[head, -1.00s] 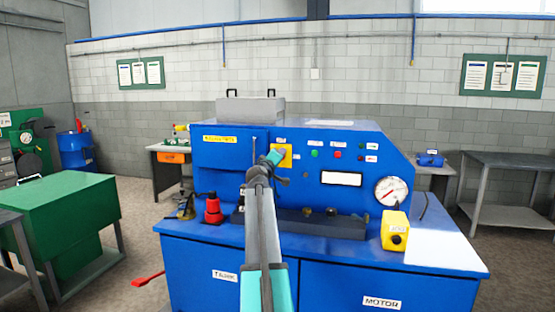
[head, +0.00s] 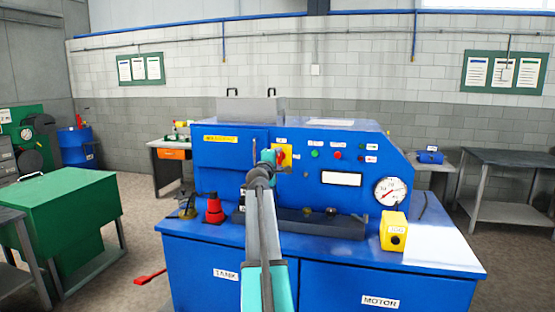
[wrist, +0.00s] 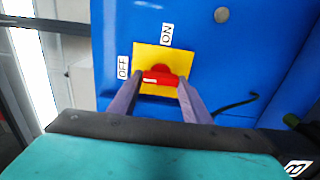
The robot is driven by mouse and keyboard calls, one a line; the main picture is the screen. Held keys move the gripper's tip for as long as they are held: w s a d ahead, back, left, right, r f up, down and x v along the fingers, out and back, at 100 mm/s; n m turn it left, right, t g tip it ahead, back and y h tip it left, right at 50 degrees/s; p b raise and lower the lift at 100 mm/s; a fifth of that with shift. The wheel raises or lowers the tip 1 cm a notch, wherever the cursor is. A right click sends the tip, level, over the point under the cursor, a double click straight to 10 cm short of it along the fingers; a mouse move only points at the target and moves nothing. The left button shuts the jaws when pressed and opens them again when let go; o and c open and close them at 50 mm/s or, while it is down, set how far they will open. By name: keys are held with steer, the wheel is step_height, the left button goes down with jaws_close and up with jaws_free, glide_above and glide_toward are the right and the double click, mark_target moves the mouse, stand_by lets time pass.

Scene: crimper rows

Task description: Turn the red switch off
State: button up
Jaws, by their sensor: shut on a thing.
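The red switch (wrist: 158,77) sits on a yellow plate (wrist: 176,57) on the blue machine's front. In the wrist view its handle lies crosswise in the picture, with a white mark on it. The OFF label (wrist: 123,67) is left of the plate and the ON label (wrist: 167,34) is above it. My gripper (wrist: 160,85) has its two fingers at either end of the handle and is shut on it. In the head view the red switch (head: 282,157) shows just right of my gripper (head: 270,156), looking roughly upright.
A green button (head: 314,154) and a red button (head: 338,155) are on the panel right of the switch. Below are a gauge (head: 391,191), a yellow box (head: 394,231) and a red bottle-like item (head: 214,209) on the machine's ledge.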

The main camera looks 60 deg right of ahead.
steer(key=o, duration=1)
steer(key=shift+o, duration=0.2)
steer(key=shift+a, duration=0.15)
steer(key=b+v, duration=0.3)
steer(key=v, duration=1)
steer(key=shift+a, duration=0.25)
steer(key=shift+s, duration=0.1)
